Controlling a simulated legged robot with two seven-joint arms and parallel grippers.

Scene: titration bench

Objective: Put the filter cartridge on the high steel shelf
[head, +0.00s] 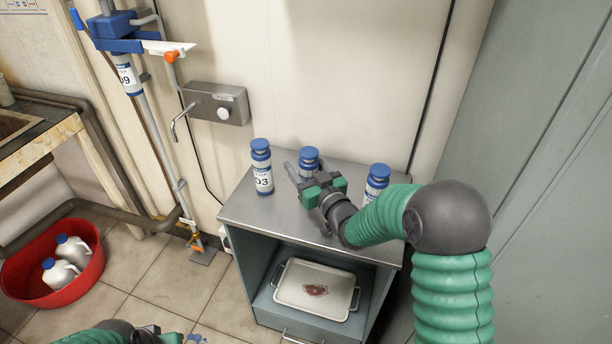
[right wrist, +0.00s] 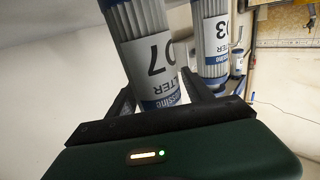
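Three white-and-blue filter cartridges stand upright on the steel top (head: 240,213) of a cabinet: number 03 (head: 262,166) at left, one at the middle (head: 309,158) and one at right (head: 377,180). My right gripper (head: 297,172) is low at the middle cartridge and partly hides it. In the right wrist view, that cartridge reads 07 (right wrist: 150,50) and stands between my open fingers (right wrist: 158,92); contact is unclear. Number 03 (right wrist: 212,40) is behind it. My left arm shows at the bottom edge, its fingers unclear. I cannot identify a separate high shelf.
A tray (head: 290,290) with a brownish item lies inside the cabinet. A cartridge marked 09 (head: 126,75) is mounted on a pipe stand. A grey wall box (head: 215,103) is behind. A red tub (head: 85,275) with white jugs is on the floor at left.

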